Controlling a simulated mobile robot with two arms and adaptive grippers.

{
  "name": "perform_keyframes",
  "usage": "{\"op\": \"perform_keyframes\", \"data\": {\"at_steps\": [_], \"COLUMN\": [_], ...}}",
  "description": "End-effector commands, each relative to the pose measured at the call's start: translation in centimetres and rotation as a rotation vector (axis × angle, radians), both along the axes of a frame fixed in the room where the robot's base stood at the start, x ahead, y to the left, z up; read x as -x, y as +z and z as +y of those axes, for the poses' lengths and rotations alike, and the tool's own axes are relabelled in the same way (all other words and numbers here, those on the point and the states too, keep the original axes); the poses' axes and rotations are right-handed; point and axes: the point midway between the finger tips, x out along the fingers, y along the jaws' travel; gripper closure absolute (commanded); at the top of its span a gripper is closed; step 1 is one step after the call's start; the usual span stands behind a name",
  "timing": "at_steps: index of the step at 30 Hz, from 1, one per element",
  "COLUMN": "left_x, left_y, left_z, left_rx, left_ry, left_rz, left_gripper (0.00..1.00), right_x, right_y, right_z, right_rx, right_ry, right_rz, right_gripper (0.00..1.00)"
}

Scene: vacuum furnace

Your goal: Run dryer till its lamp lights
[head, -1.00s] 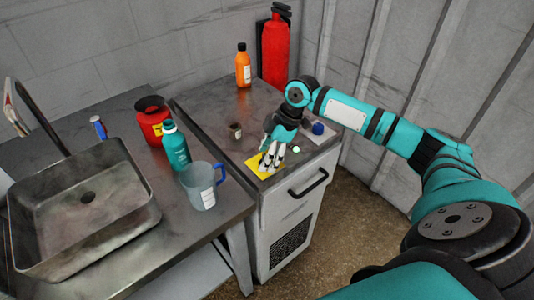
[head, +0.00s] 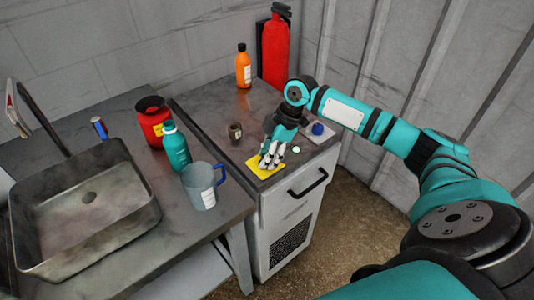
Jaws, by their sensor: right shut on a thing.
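The grey cabinet (head: 297,215) with a black handle and a dark vent seems to be the dryer, though I see no label. On its top lie a yellow plate (head: 257,172), a small pale green lamp-like dot (head: 296,149) and a blue knob (head: 317,129) on a light plate. My right gripper (head: 267,162) points down over the yellow plate, beside the green dot. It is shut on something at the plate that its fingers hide. My left gripper is out of view.
A red extinguisher (head: 275,55) is behind. On the left bench are a sink (head: 85,215), red container (head: 153,122), teal bottle (head: 175,148) and clear jug (head: 199,187).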

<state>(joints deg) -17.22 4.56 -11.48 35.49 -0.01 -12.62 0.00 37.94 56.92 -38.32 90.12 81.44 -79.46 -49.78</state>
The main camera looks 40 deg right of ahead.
Motion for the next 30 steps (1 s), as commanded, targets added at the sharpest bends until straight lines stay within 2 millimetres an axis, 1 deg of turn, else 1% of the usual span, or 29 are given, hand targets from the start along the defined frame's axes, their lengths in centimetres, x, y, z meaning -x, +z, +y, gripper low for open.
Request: {"op": "perform_keyframes", "data": {"at_steps": [1,6,12,24,30], "left_x": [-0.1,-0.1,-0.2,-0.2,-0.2], "left_y": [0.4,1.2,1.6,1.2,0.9], "left_z": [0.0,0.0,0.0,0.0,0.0], "left_rx": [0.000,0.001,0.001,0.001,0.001], "left_ry": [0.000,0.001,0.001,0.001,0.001], "left_rz": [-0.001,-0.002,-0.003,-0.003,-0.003], "left_gripper": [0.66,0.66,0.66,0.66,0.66], "right_x": [-0.1,-0.2,-0.4,-0.6,-0.7], "right_y": [0.3,0.3,0.2,0.1,0.1], "right_z": [0.1,0.1,0.1,0.1,0.1], "right_rx": [-0.003,-0.004,-0.005,-0.003,-0.002], "right_ry": [0.025,0.150,0.336,0.701,0.840], "right_rz": [-0.001,0.000,-0.001,-0.004,-0.003], "right_gripper": [0.94,0.94,0.94,0.94,0.94]}}
